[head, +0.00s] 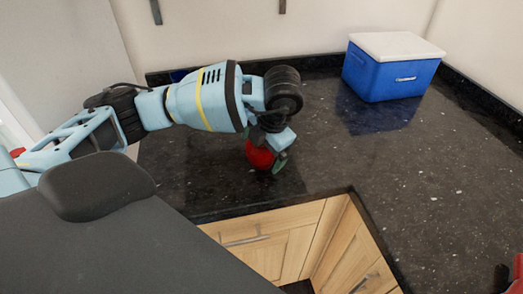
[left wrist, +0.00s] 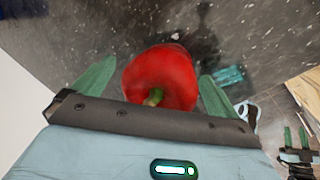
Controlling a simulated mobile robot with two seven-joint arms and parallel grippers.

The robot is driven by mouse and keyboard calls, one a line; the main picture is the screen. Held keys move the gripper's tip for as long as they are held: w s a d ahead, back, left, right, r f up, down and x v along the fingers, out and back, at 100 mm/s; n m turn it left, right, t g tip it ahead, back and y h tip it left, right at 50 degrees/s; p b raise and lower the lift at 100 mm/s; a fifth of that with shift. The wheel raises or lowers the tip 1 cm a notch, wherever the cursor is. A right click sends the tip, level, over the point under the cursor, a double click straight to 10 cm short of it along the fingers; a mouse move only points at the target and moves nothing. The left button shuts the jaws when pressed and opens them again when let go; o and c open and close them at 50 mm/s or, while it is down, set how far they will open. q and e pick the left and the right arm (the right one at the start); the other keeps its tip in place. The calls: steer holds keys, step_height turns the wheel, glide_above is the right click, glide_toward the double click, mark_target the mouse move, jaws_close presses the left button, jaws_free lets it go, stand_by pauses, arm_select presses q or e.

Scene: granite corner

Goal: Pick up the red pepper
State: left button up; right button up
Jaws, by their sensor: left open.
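The red pepper (head: 259,155) rests on the dark granite counter near its front edge, partly hidden behind my left gripper in the head view. In the left wrist view the pepper (left wrist: 160,77) shows large, its green stem toward the camera. My left gripper (head: 270,160) is over it with its jaws open. In the left wrist view its green fingers (left wrist: 152,85) stand on either side of the pepper, with a visible gap on each side at this angle. I cannot tell whether a finger touches it.
A blue cooler box (head: 388,78) with a white lid stands at the back of the counter (head: 430,160), right of my left arm. The counter between is clear. Wooden cabinets (head: 265,250) lie below the front edge. A red object (head: 517,270) shows at the lower right edge.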

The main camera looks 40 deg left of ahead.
arm_select(q)
steer(key=shift+c, duration=0.2)
steer(key=c, duration=1.1)
steer(key=shift+o, duration=0.2)
arm_select(e)
steer(key=shift+s+d+f, duration=0.1)
arm_select(q)
steer(key=shift+r, duration=0.1)
steer(key=shift+r, duration=0.5)
steer(key=shift+s+d+r, duration=0.2)
steer(key=shift+s+r, duration=0.05)
steer(key=shift+r, duration=0.35)
steer(key=shift+s+d+r, duration=0.2)
steer(key=shift+r, duration=0.4)
steer(key=s+d+r+p, duration=0.1)
steer(key=s+d+p, duration=0.1)
steer(key=s+d, duration=0.6)
steer(key=shift+s+d+r, duration=0.15)
steer(key=shift+s+r, duration=0.05)
steer(key=shift+s, duration=1.95)
arm_select(e)
steer(key=shift+w+r+t, duration=0.15)
steer(key=shift+w+r, duration=0.3)
steer(key=shift+r, duration=0.25)
steer(key=shift+w+r+t, duration=0.15)
steer(key=shift+w+r, duration=0.3)
steer(key=shift+r, duration=0.25)
